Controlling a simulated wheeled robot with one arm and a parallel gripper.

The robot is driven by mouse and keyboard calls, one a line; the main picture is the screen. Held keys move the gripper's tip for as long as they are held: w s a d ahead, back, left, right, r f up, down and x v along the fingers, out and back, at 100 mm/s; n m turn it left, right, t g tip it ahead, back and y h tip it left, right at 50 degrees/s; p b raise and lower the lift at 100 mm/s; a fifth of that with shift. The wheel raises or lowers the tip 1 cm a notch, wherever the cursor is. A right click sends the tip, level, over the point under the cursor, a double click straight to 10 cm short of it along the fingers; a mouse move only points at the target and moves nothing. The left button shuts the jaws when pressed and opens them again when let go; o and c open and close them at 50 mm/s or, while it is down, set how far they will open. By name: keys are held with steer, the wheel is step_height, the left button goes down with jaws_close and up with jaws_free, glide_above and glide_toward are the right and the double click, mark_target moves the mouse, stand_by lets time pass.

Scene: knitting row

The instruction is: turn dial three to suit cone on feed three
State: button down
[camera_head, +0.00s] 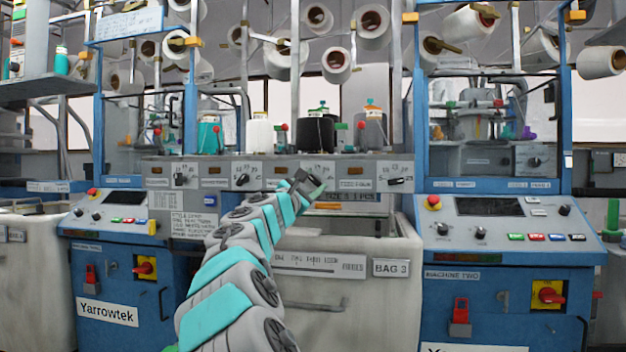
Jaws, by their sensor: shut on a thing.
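A grey feed rail (270,172) carries a row of dials with numbered plates. Above it stand a teal cone (209,136), a white cone (258,135), a black cone (316,133) and a grey cone (371,132). The black cone is third from the left. My gripper (308,186) is shut on the third dial, at the rail below the black cone. The gripper hides that dial's knob and pointer; part of its scale plate (320,168) shows above. The first dial (180,180), second dial (243,180) and fourth dial (397,181) are clear of it.
Blue machine consoles stand at left (122,220) and right (490,212), with buttons and switches. A pale bin labelled BAG 3 (391,268) sits below the rail. Blue uprights and several spools on pegs are above. Free space lies before the bin, right of my arm.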

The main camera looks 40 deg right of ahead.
steer(key=shift+m+g, duration=0.4)
steer(key=shift+m, duration=0.4)
steer(key=shift+c, duration=1.6)
jaws_free()
steer(key=shift+a, duration=0.1)
steer(key=v, duration=0.7)
steer(key=shift+a+b, duration=0.3)
steer(key=shift+b, duration=0.1)
